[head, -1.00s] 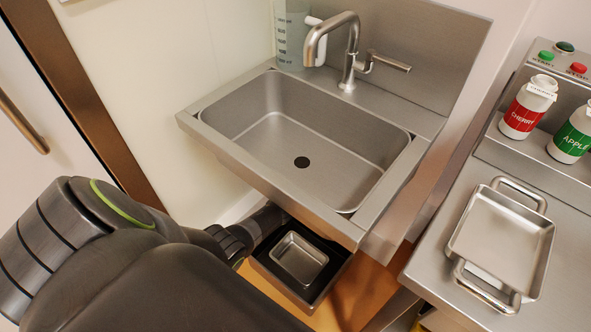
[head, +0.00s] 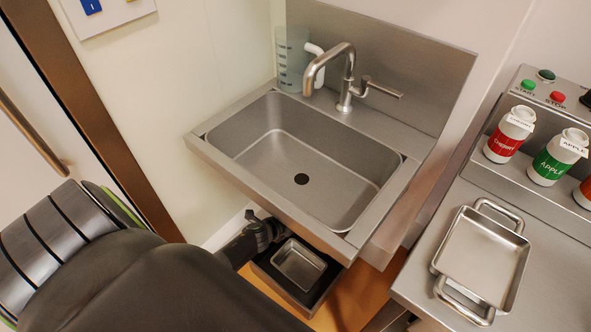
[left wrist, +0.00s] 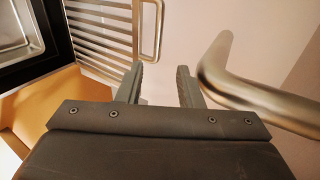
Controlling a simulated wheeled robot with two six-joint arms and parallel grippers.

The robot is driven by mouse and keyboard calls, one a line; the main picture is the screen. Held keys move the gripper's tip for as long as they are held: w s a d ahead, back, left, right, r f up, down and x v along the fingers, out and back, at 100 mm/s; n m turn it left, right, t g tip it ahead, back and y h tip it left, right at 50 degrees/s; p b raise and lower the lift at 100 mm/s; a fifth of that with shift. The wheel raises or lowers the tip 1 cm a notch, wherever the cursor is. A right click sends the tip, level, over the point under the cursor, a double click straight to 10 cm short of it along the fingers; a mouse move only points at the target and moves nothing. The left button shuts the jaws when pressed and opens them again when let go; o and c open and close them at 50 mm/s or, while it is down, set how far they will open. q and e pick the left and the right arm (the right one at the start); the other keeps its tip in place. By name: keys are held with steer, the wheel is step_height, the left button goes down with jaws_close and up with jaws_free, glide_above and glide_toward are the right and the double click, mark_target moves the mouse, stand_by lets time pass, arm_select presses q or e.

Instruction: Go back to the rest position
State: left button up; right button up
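My left arm comes in from the left in the head view, and its wrist end (head: 258,232) is beside the sink's front edge, over the dark bin. Its fingers are not clear there. In the left wrist view my left gripper (left wrist: 160,82) has its two fingers apart, with nothing between them. My right gripper is not in view.
A steel sink (head: 222,158) with a faucet stands above a dark bin (head: 262,271) holding a small steel pan (head: 299,263). A counter at right bears a handled tray (head: 482,258) and flavour bottles (head: 552,157). The left wrist view shows a slatted rack (left wrist: 103,32) and a metal pipe (left wrist: 262,97) near the fingers.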

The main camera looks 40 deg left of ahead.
arm_select(q)
steer(key=shift+f, duration=0.1)
steer(key=s+f+n+g, duration=0.3)
steer(key=s+f+n, duration=0.3)
steer(key=s, duration=0.8)
steer(key=s+d+f+n+g+y+p, duration=0.1)
steer(key=s+f+n+g, duration=0.3)
steer(key=s, duration=1)
steer(key=s+d+f+n+g+y, duration=0.1)
steer(key=s+f+n+g, duration=0.3)
steer(key=s+f+n, duration=0.5)
steer(key=s, duration=0.6)
steer(key=shift+d+n+p, duration=0.25)
steer(key=shift+n+p, duration=0.05)
steer(key=shift+p, duration=0.05)
